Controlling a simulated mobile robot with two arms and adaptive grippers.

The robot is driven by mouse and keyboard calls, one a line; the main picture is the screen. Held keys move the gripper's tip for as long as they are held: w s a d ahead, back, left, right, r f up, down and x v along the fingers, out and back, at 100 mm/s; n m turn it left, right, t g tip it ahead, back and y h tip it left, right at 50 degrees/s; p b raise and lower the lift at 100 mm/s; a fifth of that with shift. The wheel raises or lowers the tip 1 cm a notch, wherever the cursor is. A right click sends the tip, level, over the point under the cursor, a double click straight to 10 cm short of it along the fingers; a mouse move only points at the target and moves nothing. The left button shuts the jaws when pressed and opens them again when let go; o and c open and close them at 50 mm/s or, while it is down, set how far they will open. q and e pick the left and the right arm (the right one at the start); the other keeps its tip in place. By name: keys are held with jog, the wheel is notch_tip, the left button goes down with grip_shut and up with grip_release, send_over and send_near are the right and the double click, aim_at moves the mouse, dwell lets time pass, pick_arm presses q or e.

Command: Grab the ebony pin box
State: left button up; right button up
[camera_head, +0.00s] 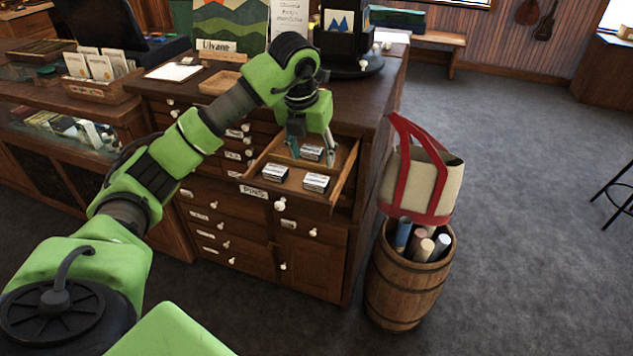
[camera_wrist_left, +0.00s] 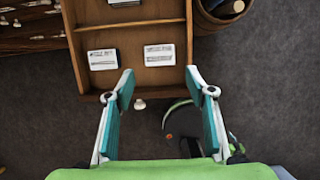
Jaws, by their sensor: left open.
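Three small white-labelled boxes lie in an open wooden drawer (camera_head: 346,178): a back box (camera_head: 311,152), a front left box (camera_head: 275,172) and a front right box (camera_head: 316,182). Their labels are too small to read, so I cannot tell which is ebony. My left gripper (camera_head: 312,154) is open above the drawer, fingers pointing down, near the back box in the head view. In the left wrist view the open left gripper (camera_wrist_left: 159,74) is empty; the front right box (camera_wrist_left: 159,55) and front left box (camera_wrist_left: 103,59) lie beyond its fingertips. My right gripper is out of view.
The drawer juts from a wooden cabinet (camera_head: 315,255) with other drawers shut. A barrel (camera_head: 393,290) of rolled tubes and a red and cream tote bag (camera_head: 426,185) stand at its right. A small tray (camera_head: 219,83) and displays occupy the cabinet top. The right floor is largely clear.

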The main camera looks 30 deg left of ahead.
pick_arm(q)
send_over(316, 179)
jog(key=s, duration=0.2)
jog(key=f, duration=0.4)
jog(key=shift+d+p, duration=0.35)
jog(key=shift+d, duration=0.05)
jog(key=p+x, duration=0.2)
jog(key=x, duration=0.2)
jog(key=shift+f, duration=0.15)
jog(key=shift+w+a+f, duration=0.1)
jog(key=shift+w+f, duration=0.1)
jog(key=shift+f, duration=0.3)
jog(key=shift+c, duration=0.4)
jog(key=c, duration=0.6)
